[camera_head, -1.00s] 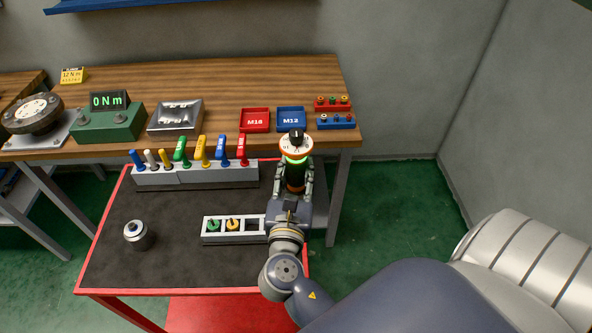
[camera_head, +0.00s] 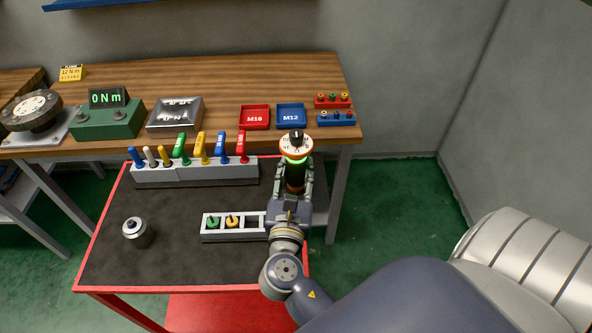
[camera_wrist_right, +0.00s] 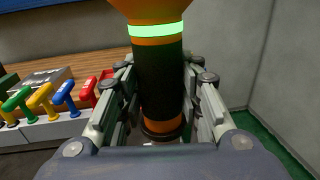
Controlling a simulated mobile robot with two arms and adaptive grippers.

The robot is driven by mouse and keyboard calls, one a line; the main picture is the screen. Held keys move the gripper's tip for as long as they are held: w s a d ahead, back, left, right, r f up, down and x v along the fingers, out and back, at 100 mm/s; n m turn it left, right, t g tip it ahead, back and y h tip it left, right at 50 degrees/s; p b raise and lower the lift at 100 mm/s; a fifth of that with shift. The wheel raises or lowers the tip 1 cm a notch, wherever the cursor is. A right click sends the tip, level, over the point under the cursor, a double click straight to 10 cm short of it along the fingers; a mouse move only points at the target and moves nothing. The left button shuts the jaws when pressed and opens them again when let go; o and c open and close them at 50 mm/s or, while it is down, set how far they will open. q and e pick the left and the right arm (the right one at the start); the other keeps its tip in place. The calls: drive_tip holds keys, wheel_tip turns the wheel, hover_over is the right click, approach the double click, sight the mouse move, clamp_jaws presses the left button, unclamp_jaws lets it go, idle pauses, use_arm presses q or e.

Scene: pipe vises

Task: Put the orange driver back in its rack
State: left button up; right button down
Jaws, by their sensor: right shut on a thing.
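The orange driver (camera_head: 296,148) has a black grip, an orange head with a white dial and a lit green ring. My right gripper (camera_head: 294,180) is shut on its black grip and holds it upright above the right edge of the cart. In the right wrist view the driver (camera_wrist_right: 160,85) stands between the two fingers (camera_wrist_right: 162,110); its lower tip is hidden. A light grey rack (camera_head: 207,224) lies on the cart left of my right gripper, with a green-topped and a yellow-topped piece in it and an empty square slot beside them. My left gripper is not in view.
A longer grey rack (camera_head: 200,175) with several coloured-handled tools stands at the cart's back. A dark metal cylinder (camera_head: 136,232) stands at the cart's left. The wooden bench (camera_head: 220,85) behind holds red (camera_head: 255,116) and blue (camera_head: 291,116) trays. The cart's front middle is clear.

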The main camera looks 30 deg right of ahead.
sight(296, 191)
drive_tip(key=shift+f+b, duration=2.05)
drive_tip(key=shift+f, duration=1)
idle(2.1)
drive_tip(key=c, duration=1.1)
unclamp_jaws()
drive_tip(key=shift+o, duration=0.3)
drive_tip(key=shift+f, duration=0.1)
drive_tip(key=shift+s+f, duration=0.1)
drive_tip(key=shift+f, duration=0.05)
drive_tip(key=v, duration=1.2)
drive_tip(key=shift+r, duration=0.2)
